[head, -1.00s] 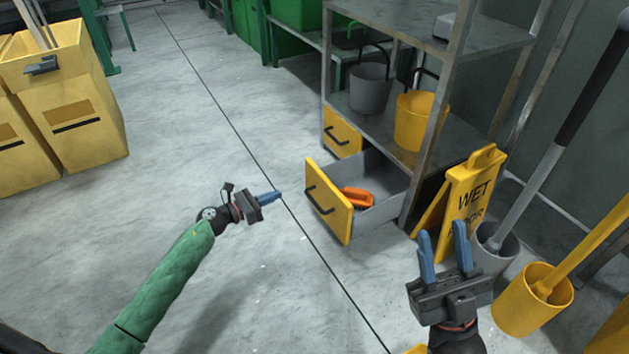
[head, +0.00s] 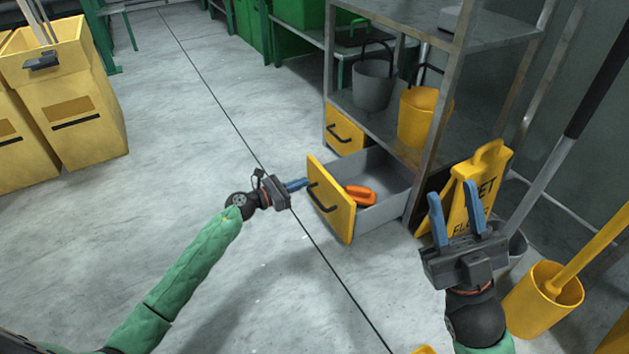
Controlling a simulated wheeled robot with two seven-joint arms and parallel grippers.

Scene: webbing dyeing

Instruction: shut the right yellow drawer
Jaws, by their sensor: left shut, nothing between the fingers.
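The right yellow drawer (head: 331,201) stands pulled out from under the metal shelf unit, its yellow front with a dark handle facing left. An orange object (head: 360,195) lies inside its grey tray. The other yellow drawer (head: 344,129), further back, sits flush in the unit. My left gripper (head: 305,184) is shut and empty, its blue fingertips right by the left side of the open drawer's front; I cannot tell whether they touch. My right gripper (head: 453,217) is open and empty, fingers pointing up, in front of the wet floor sign.
A yellow wet floor sign (head: 481,185) and a yellow mop bucket (head: 543,300) stand at the right. A grey bucket (head: 373,83) and a yellow bucket (head: 417,118) sit on the shelf (head: 350,98). Yellow bins (head: 75,110) stand at the left. The floor between is clear.

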